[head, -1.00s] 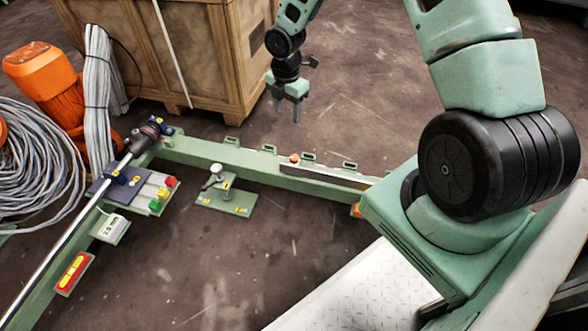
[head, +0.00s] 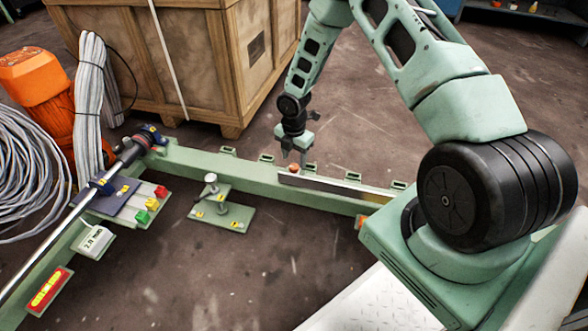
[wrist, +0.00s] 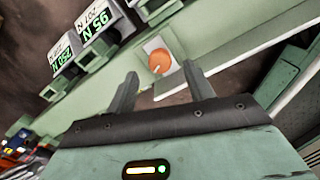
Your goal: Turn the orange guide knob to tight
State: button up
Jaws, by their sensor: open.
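The orange guide knob (head: 294,167) is a small round knob on the green rail, near the left end of a metal guide strip (head: 335,185). In the wrist view the knob (wrist: 159,61) sits on a pale square plate just beyond my fingertips. A thin line shows on the knob's face. My gripper (head: 297,160) points down over the rail right at the knob in the head view. In the wrist view my gripper (wrist: 160,80) is open, its two fingers apart with the knob ahead between them, and nothing is held. I cannot tell whether a finger touches the knob.
Small displays (wrist: 97,30) stand along the rail beside the knob. A green clamp plate (head: 221,215) and colored buttons (head: 150,203) lie to the left. A wooden crate (head: 190,60) stands behind the rail. Cable coils (head: 25,175) and an orange motor (head: 40,90) are far left.

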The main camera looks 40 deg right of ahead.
aim_at(294, 166)
jog(key=shift+f+b, duration=0.55)
jog(key=shift+f, duration=1.15)
jog(key=c, duration=1)
jog(key=shift+o, duration=0.2)
